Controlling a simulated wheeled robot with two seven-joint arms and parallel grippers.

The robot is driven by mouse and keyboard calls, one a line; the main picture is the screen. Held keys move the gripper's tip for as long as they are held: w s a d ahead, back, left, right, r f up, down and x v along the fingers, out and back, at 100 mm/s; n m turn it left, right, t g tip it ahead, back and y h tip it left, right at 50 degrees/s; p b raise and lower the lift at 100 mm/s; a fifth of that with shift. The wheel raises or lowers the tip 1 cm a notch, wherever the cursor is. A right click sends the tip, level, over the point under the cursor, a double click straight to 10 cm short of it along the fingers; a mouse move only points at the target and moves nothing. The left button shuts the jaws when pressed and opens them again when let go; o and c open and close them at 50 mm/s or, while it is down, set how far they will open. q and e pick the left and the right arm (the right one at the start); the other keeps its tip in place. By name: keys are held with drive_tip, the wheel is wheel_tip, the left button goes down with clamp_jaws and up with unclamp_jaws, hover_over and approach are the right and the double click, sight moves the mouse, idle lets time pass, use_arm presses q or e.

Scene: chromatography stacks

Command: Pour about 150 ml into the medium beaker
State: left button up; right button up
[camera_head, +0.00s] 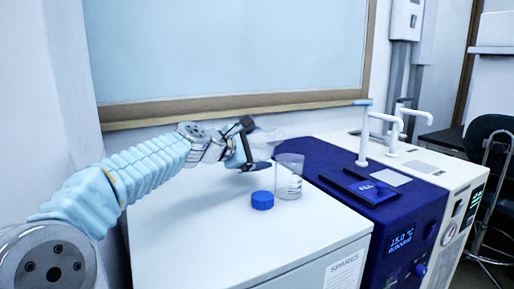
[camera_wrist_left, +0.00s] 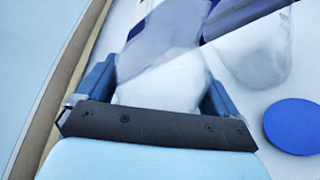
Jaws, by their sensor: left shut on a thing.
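My left gripper (camera_head: 252,146) is shut on a clear, colourless vessel, apparently a bottle (camera_head: 267,135), above the white cabinet top. The bottle is tipped well over, with its far end towards the right; it is faint against the wall. The clear beaker (camera_head: 289,177) stands upright on the cabinet, just right of and below the gripper. In the left wrist view the bottle (camera_wrist_left: 165,85) lies between the blue fingers, and the beaker (camera_wrist_left: 262,55) is beyond it to the right. I cannot make out a liquid stream or level. My right gripper is not in view.
A blue screw cap (camera_head: 262,200) lies on the white cabinet (camera_head: 205,235) in front of the beaker; it also shows in the wrist view (camera_wrist_left: 292,126). A dark blue bath unit (camera_head: 330,160) with a tap stands right. The cabinet's front left is clear.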

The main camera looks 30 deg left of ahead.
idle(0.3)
use_arm(q)
drive_tip(key=shift+f+m+y, duration=0.2)
drive_tip(key=shift+m+y, duration=0.1)
drive_tip(key=shift+m, duration=0.1)
drive_tip(key=shift+r, duration=0.1)
drive_tip(key=shift+m+y+p, duration=0.3)
drive_tip(key=shift+m+p, duration=0.1)
idle(0.4)
drive_tip(key=shift+r+m+p, duration=0.25)
drive_tip(key=shift+m+p, duration=0.25)
drive_tip(key=shift+p, duration=0.05)
